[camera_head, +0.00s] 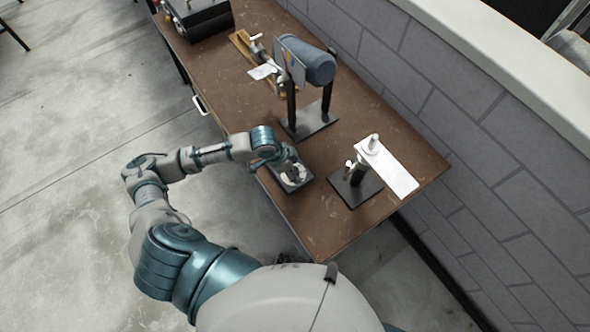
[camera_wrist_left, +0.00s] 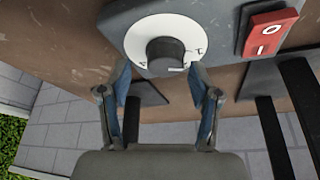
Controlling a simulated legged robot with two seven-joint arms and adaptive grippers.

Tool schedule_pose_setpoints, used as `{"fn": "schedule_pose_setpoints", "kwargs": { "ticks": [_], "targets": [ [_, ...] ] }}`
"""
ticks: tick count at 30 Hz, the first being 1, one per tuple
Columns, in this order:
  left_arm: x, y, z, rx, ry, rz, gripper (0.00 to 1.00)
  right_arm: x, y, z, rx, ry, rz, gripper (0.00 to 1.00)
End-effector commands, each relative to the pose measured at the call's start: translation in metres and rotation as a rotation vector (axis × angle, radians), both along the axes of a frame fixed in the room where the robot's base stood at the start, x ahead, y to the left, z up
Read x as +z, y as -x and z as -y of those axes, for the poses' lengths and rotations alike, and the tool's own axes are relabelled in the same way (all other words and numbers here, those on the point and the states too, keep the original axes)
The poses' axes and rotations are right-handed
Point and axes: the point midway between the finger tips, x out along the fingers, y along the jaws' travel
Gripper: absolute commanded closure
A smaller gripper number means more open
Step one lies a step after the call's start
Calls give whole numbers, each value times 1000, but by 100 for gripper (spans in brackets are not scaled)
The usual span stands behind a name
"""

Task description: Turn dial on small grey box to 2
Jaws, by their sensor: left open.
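The small grey box (camera_wrist_left: 197,15) lies on the brown table and fills the top of the left wrist view. On it is a white dial plate (camera_wrist_left: 147,30) with a dark round knob (camera_wrist_left: 167,53). Few of the plate's marks can be read. In the head view the box (camera_head: 306,181) is near the table's front edge, partly behind my gripper. My left gripper (camera_head: 290,168) is open at the box. In the left wrist view its two fingers (camera_wrist_left: 163,88) stand apart at either side of the knob's lower edge. I cannot tell whether they touch it. My right gripper is not in view.
A red switch (camera_wrist_left: 268,32) is right of the dial. A stand with a white plate (camera_head: 387,167) is right of the box, and a stand with a blue-grey cylinder (camera_head: 318,66) is behind. A grey block wall (camera_head: 440,75) borders the table (camera_head: 222,75).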

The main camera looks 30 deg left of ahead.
Motion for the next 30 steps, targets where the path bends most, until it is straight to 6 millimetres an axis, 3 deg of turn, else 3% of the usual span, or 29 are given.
{"fn": "schedule_pose_setpoints", "kwargs": {
  "ticks": [11,18,30],
  "targets": [
    [-7,-2,1,1,-1,0,37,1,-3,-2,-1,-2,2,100],
    [-5,-2,5,1,-5,2,97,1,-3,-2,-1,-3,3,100],
    [-4,-3,4,0,5,7,97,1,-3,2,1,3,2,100]
  ]
}}
